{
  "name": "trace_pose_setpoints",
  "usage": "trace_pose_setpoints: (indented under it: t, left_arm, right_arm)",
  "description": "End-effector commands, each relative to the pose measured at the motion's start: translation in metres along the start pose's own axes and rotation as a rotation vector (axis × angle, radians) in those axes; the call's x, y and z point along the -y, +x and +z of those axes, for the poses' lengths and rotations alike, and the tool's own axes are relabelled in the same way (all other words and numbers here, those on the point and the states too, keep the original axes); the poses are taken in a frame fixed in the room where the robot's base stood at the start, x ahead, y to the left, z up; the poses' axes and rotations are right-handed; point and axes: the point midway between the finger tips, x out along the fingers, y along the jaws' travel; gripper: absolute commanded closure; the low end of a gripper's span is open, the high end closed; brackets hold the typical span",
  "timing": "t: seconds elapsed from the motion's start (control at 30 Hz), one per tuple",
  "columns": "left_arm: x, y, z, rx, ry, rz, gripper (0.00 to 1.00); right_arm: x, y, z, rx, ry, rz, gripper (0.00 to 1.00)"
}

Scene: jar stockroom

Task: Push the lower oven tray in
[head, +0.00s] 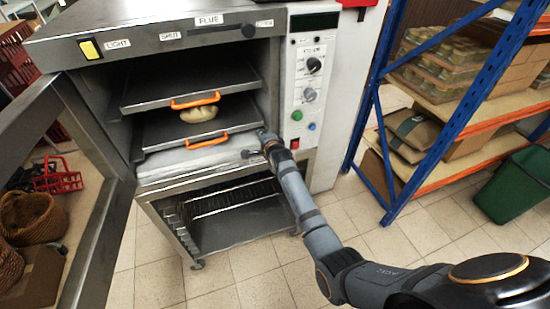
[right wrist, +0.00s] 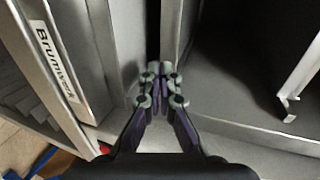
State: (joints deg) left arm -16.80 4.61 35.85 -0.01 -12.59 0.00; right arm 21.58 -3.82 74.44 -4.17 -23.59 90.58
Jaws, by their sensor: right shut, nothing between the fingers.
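The oven (head: 195,168) stands open, with two dark trays in its chamber. The lower oven tray (head: 160,131) carries a round loaf (head: 199,113) and has an orange handle (head: 207,141) at its front. My right gripper (head: 265,136) is at the right side of the oven opening, by the right end of the lower tray's front edge. In the right wrist view the shut, empty fingertips (right wrist: 160,73) are close to a metal edge; I cannot tell whether they touch it. My left gripper is not in view.
The upper tray (head: 185,80) has its own orange handle (head: 195,101). The open oven door (head: 110,235) swings out at the left. The control panel (head: 308,85) is just right of the opening. A blue shelf rack (head: 460,105) and green bin (head: 515,185) stand at the right.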

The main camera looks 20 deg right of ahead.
Motion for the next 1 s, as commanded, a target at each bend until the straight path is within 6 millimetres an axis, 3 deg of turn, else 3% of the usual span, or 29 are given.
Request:
trace_pose_setpoints:
  t: [0.27, 0.5, 0.6, 0.87, 0.93, 1.0]
  left_arm:
    - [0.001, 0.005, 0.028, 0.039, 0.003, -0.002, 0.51]
    - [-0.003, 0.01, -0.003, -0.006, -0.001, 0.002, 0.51]
    - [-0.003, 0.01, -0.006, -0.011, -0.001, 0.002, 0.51]
    - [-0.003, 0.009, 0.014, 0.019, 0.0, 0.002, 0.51]
    - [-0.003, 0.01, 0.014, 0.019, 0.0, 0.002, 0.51]
    - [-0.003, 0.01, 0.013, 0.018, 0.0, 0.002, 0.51]
  right_arm:
    - [-0.003, -0.056, 0.001, 0.0, 0.002, -0.002, 1.0]
    - [-0.002, -0.091, 0.001, 0.001, 0.002, -0.001, 1.0]
    - [-0.001, -0.096, 0.001, 0.001, 0.002, 0.0, 1.0]
    - [-0.001, -0.097, 0.001, 0.0, 0.0, 0.0, 1.0]
    - [-0.009, -0.095, 0.001, 0.001, -0.014, 0.013, 1.0]
    - [-0.034, -0.091, 0.001, 0.004, -0.064, 0.053, 1.0]
